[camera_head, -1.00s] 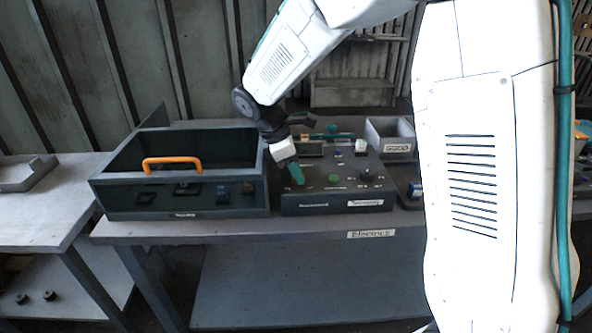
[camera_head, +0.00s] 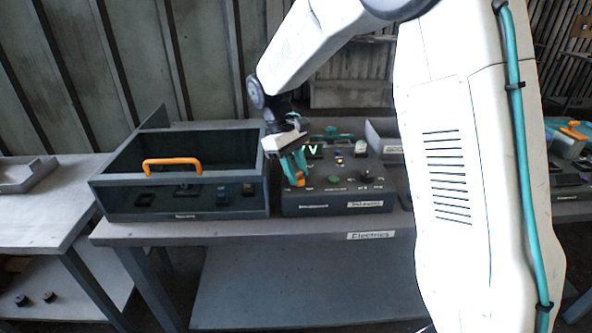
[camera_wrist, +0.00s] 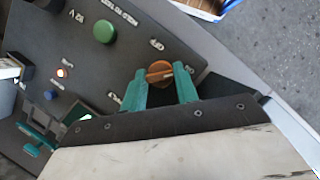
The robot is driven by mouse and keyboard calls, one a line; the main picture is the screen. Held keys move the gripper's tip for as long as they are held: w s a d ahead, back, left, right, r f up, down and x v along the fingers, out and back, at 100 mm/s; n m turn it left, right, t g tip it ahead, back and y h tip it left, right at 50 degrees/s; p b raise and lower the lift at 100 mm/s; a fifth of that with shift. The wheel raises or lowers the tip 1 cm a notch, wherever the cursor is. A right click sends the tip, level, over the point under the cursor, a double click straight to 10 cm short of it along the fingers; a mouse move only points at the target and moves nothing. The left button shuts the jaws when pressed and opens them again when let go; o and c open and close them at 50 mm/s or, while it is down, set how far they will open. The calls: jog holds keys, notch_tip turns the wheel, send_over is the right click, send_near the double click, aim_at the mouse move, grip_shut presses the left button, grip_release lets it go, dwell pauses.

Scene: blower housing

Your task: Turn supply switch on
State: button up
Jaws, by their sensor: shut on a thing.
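The supply switch, an orange rotary knob (camera_wrist: 158,71), sits on the dark control panel (camera_wrist: 150,28). My gripper (camera_wrist: 164,77) has its two teal fingers on either side of the knob, shut on it. A pale pointer line on the knob shows between the fingers, with white labels around it. In the head view my gripper (camera_head: 296,170) reaches down to the left part of the panel (camera_head: 325,209), where an orange bit of the knob (camera_head: 300,182) shows.
A green button (camera_wrist: 105,31) and a blue button (camera_wrist: 50,95) are on the panel. A dark open bin with an orange handle (camera_head: 172,162) stands left of it on the table (camera_head: 290,229). A side table (camera_head: 35,215) is farther left.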

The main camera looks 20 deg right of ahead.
jog(key=shift+m, duration=0.4)
jog(key=o, duration=1)
jog(key=shift+c, duration=0.2)
jog(key=v, duration=0.7)
jog(key=shift+w+r, duration=0.2)
jog(key=shift+r, duration=0.15)
